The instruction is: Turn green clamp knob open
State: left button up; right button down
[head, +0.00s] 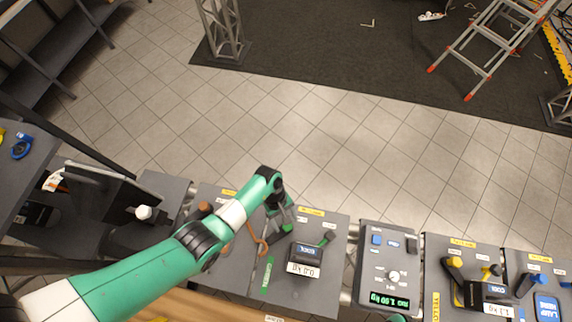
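My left arm comes in from the lower left, and its gripper (281,222) is over the panel with green markings (327,288). The gripper points down at the panel's back left. A small dark green part (285,232), perhaps the green clamp knob, shows at the fingertips. The gripper partly covers it, and I cannot tell whether the fingers touch it or are closed on it. A green label (267,272) lies in front of it. A dark green-tipped lever (327,238) stands to the right, beside a dark box with a blue label (305,251). My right gripper is not in view.
An orange hook-shaped part (259,241) is close to the gripper's left. A white knob (144,212) stands at the left. Tiled floor lies behind.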

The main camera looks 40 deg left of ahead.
pick_arm(q)
jog(key=p+v, duration=0.2)
jog(key=v, duration=0.8)
